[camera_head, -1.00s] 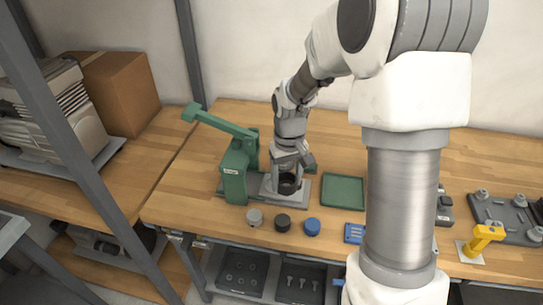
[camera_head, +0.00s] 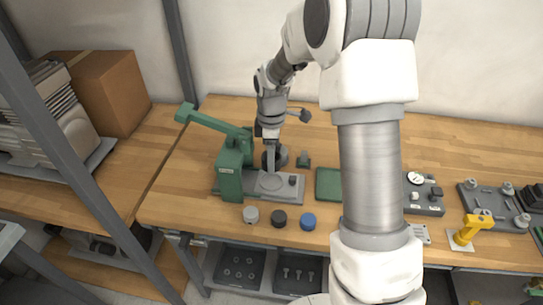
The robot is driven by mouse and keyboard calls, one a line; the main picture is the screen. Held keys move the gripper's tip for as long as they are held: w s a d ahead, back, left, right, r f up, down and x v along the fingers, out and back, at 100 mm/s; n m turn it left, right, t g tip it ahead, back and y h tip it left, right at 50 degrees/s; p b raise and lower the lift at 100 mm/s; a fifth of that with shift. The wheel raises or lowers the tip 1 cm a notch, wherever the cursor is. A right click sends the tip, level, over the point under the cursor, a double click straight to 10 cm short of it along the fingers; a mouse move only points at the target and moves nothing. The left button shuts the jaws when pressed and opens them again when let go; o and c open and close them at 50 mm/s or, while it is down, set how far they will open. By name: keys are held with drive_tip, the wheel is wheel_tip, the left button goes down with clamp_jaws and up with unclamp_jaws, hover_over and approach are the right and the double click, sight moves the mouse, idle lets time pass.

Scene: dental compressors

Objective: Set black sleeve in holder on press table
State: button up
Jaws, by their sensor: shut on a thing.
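My gripper (camera_head: 271,157) is above and behind the grey base plate of the green press (camera_head: 232,165). It is shut on a dark round thing, which looks like the black sleeve (camera_head: 281,158); it shows partly beside the fingers and seems tilted. The grip itself is small and partly hidden. The grey plate carries a pale round seat (camera_head: 271,181), seemingly the holder, with nothing seen standing in it. The sleeve is apart from this seat, under the press's raised green lever (camera_head: 212,120) side, to its right.
Grey (camera_head: 251,215), black (camera_head: 279,218) and blue (camera_head: 308,222) round pieces stand in front of the press. A yellow fixture (camera_head: 470,229) stands far right. Bare wood lies behind.

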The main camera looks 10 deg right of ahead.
drive_tip(key=shift+f+b, duration=1.75)
drive_tip(key=shift+f, duration=0.65)
drive_tip(key=shift+f+b, duration=0.35)
drive_tip(key=shift+f, duration=0.45)
